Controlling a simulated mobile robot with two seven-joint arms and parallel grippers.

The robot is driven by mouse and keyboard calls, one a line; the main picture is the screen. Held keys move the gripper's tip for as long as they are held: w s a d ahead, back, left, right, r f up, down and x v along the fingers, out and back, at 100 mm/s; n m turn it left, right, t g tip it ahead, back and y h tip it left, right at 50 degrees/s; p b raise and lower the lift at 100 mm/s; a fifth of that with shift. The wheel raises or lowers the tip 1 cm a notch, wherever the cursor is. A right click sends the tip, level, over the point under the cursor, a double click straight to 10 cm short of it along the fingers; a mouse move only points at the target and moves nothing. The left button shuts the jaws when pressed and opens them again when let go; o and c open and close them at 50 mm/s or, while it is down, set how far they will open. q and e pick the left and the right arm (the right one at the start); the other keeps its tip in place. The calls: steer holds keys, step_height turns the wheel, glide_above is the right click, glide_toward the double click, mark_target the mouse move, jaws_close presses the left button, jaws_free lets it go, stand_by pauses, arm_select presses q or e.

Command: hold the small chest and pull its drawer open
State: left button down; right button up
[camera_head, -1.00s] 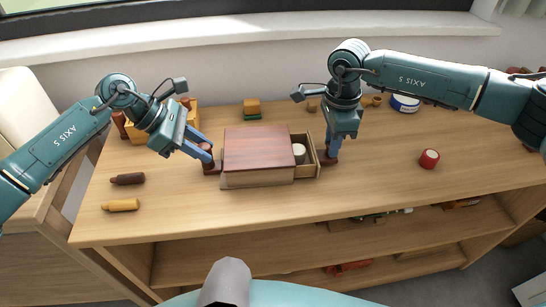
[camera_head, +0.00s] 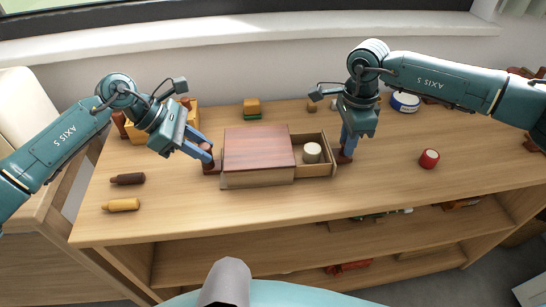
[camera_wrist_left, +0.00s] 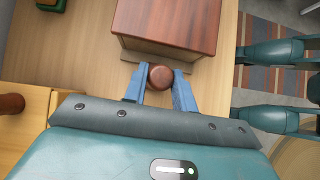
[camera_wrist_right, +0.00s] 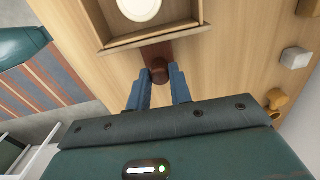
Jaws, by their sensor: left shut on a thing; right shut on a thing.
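The small chest (camera_head: 258,150) has a reddish-brown top and light wood sides, and sits on the wooden shelf top. Its drawer (camera_head: 325,172) stands well out of the right side, with a cream round object (camera_head: 312,152) inside. My left gripper (camera_head: 208,165) is shut on the brown knob (camera_wrist_left: 160,76) at the chest's left side. My right gripper (camera_head: 344,157) is shut on the drawer's brown knob (camera_wrist_right: 159,72). The drawer also shows in the right wrist view (camera_wrist_right: 150,36), and the chest top in the left wrist view (camera_wrist_left: 170,22).
A red-and-white can (camera_head: 429,159) stands to the right. A brown bottle (camera_head: 128,179) and a yellow bottle (camera_head: 121,205) lie at the left. Blocks (camera_head: 252,108) stand behind the chest. The shelf top in front of the drawer is clear.

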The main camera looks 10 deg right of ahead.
steer(key=shift+d, duration=0.4)
steer(key=o, duration=1)
steer(key=shift+r, duration=0.15)
step_height(320, 180, up, 12)
